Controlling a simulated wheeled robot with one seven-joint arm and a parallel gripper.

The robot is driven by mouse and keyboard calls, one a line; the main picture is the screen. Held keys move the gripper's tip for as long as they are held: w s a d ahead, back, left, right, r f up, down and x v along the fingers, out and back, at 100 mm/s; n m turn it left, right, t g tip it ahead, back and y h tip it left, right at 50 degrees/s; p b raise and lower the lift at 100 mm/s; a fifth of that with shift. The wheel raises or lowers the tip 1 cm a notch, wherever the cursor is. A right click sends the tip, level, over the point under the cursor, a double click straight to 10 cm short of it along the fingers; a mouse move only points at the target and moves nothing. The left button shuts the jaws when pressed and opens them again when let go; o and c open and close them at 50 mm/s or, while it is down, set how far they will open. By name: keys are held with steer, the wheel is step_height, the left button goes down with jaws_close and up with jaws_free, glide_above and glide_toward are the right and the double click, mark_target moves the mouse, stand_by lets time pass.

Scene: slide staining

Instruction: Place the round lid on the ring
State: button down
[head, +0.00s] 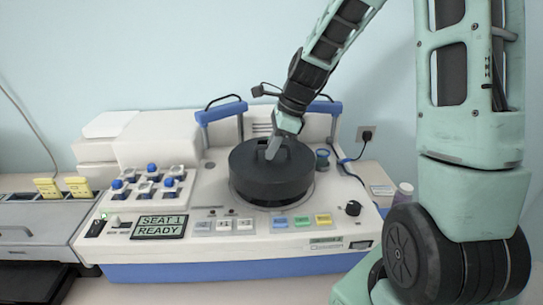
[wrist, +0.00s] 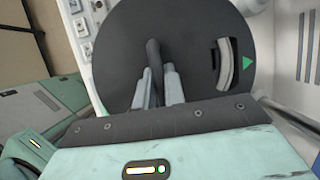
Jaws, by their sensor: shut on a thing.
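The round lid (head: 258,180) is a dark grey disc with a raised handle. In the head view it sits at the ring (head: 312,196), a pale round rim on top of the white machine, with the rim showing along its right side. I cannot tell whether the lid rests fully on it. My gripper (head: 273,152) is shut on the lid's handle from above. In the wrist view the lid (wrist: 190,30) fills the middle, with a slot and a green triangle at its right, and both fingers of my gripper (wrist: 157,78) clasp the handle.
The white and blue machine (head: 270,245) has a display reading "SEAT 1 READY" (head: 159,226), coloured buttons and a black knob (head: 353,208). Blue-topped clips (head: 150,181) stand at its left. A grey unit (head: 40,235) with yellow tabs is at far left.

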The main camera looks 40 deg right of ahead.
steer(key=shift+f, duration=1.5)
steer(key=c, duration=1.5)
jaws_free()
